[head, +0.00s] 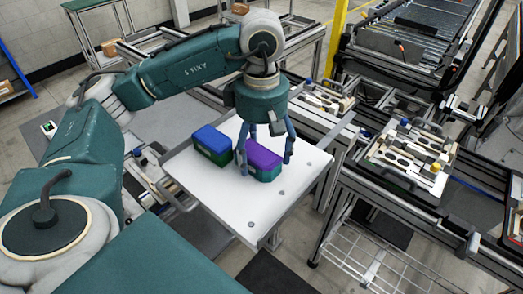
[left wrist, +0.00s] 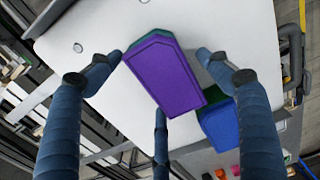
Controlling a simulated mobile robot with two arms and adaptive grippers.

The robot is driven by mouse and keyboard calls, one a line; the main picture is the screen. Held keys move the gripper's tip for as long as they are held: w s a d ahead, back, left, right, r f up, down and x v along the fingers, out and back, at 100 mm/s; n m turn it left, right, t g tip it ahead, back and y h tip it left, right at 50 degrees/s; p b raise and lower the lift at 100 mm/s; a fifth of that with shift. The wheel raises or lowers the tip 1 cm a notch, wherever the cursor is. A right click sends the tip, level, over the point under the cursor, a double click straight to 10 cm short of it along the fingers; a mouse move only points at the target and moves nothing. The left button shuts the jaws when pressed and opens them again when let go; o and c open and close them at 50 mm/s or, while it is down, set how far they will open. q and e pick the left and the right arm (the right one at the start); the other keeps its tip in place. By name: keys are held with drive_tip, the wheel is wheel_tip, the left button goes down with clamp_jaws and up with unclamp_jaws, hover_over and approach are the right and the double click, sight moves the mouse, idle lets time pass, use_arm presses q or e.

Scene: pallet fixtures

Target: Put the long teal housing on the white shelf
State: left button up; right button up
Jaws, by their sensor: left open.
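A long housing with a purple top and a green-teal lower body (head: 264,163) lies on a white shelf top (head: 235,213). It also shows in the left wrist view (left wrist: 168,75). A blue-topped housing with a green lower body (head: 210,147) stands just left of it, and appears at lower right in the left wrist view (left wrist: 220,125). My left gripper (head: 266,160) is open above the purple-topped housing, its fingers spread around it. The left wrist view shows the fingers (left wrist: 160,82) apart, with no clear grip. No wholly teal housing shows. My right gripper is not in view.
The front of the white shelf top is bare. A metal-framed bench with a fixture pallet (head: 410,150) stands to the right, and a roller conveyor (head: 405,45) behind it. A yellow post (head: 335,38) rises behind the shelf.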

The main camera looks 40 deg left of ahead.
use_arm(q)
drive_tip(key=shift+r, duration=0.1)
drive_tip(key=shift+r, duration=0.2)
wheel_tip(320, 180, up, 3)
drive_tip(key=shift+f+b, duration=0.1)
drive_tip(key=shift+b, duration=0.3)
wheel_tip(320, 180, up, 9)
drive_tip(key=p, duration=0.2)
drive_tip(key=shift+f, duration=0.15)
